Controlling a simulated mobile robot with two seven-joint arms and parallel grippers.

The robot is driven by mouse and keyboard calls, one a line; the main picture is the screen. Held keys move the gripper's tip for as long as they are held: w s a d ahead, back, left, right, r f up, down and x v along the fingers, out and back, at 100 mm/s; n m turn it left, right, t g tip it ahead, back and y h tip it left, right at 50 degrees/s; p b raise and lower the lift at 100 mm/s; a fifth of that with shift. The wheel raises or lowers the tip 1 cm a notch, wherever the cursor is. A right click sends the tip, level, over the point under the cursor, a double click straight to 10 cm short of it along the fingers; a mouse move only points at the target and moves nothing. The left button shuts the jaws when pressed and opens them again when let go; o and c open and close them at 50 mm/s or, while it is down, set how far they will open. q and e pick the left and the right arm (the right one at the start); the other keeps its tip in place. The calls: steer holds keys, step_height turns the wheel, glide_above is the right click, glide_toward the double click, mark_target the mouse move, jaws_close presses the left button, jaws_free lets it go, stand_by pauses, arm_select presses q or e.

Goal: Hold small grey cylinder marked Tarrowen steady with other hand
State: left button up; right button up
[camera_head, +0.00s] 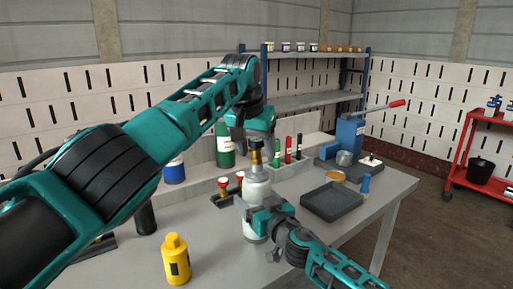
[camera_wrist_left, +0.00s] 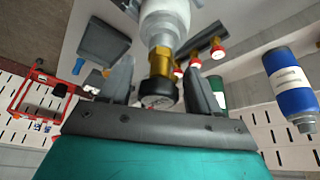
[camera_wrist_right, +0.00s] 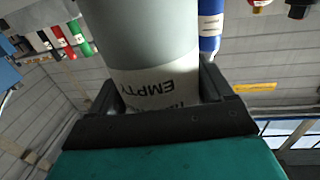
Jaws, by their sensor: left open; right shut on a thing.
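The small grey cylinder (camera_head: 257,190) stands upright on the workbench, with a brass valve (camera_head: 255,157) on top. In the right wrist view the cylinder body (camera_wrist_right: 150,35) carries a white label reading EMPTY; the line beside it is partly hidden. My right gripper (camera_head: 262,212) is shut on the cylinder's body. My left gripper (camera_head: 255,145) is open above the cylinder. In the left wrist view its fingers stand on either side of the brass fitting (camera_wrist_left: 160,62) and a dark round gauge (camera_wrist_left: 157,100), with gaps at both sides.
A yellow bottle (camera_head: 176,260) stands at the front of the bench. A dark tray (camera_head: 331,203) lies to the right of the cylinder. Red-topped fittings (camera_head: 222,190) stand close to its left. Green (camera_head: 225,150) and blue (camera_head: 174,172) cylinders stand behind. The bench's front right is clear.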

arm_select(q)
steer(key=m+h, duration=0.1)
steer(key=m, duration=0.2)
steer(key=shift+g, duration=0.4)
steer(key=shift+c, duration=0.2)
jaws_close()
steer(key=n+y, duration=0.1)
steer(key=n, duration=0.2)
steer(key=n+t+y, duration=0.1)
steer(key=n, duration=0.2)
steer(key=shift+o, duration=0.2)
jaws_free()
stand_by(0.6)
steer(key=m+h, duration=0.1)
steer(key=m, duration=0.2)
steer(key=m+h, duration=0.1)
steer(key=m, duration=0.2)
steer(key=shift+g, duration=0.4)
stand_by(0.5)
